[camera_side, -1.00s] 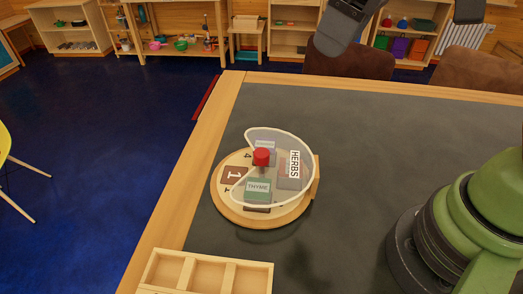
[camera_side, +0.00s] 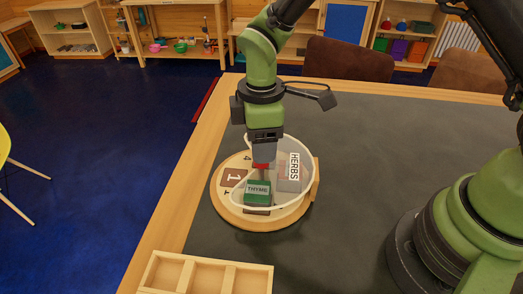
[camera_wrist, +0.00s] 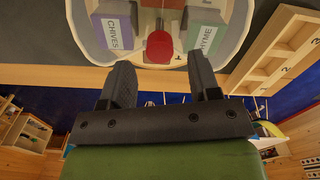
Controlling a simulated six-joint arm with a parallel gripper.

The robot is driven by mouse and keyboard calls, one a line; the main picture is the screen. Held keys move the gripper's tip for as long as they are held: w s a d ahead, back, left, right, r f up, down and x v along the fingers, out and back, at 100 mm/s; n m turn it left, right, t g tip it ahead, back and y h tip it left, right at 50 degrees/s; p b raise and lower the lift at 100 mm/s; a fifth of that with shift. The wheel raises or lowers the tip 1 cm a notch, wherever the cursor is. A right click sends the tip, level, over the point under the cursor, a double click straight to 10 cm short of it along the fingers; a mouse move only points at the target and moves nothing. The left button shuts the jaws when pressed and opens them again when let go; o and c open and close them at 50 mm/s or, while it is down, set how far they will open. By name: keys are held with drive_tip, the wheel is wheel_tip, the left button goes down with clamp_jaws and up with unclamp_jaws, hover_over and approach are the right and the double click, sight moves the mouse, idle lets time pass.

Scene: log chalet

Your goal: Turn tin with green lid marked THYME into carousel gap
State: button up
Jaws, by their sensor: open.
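The tin with the green lid marked THYME (camera_side: 257,191) sits at the front of the round wooden carousel (camera_side: 265,221), within the outline of a clear cover (camera_side: 306,154) labelled HERBS. The cover's open side faces left, over a card marked 1. The THYME tin shows at upper right in the wrist view (camera_wrist: 206,32).
A tin marked CHIVES (camera_wrist: 117,28) stands left of the knob in the wrist view. A wooden tray with compartments (camera_side: 228,267) lies at the table's front left. Chairs (camera_side: 346,58) stand behind the table.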

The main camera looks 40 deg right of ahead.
drive_tip(key=shift+f, duration=1.6)
drive_tip(key=shift+c, duration=0.4)
drive_tip(key=c, duration=0.8)
drive_tip(key=shift+c, duration=0.2)
drive_tip(key=shift+m, duration=0.3)
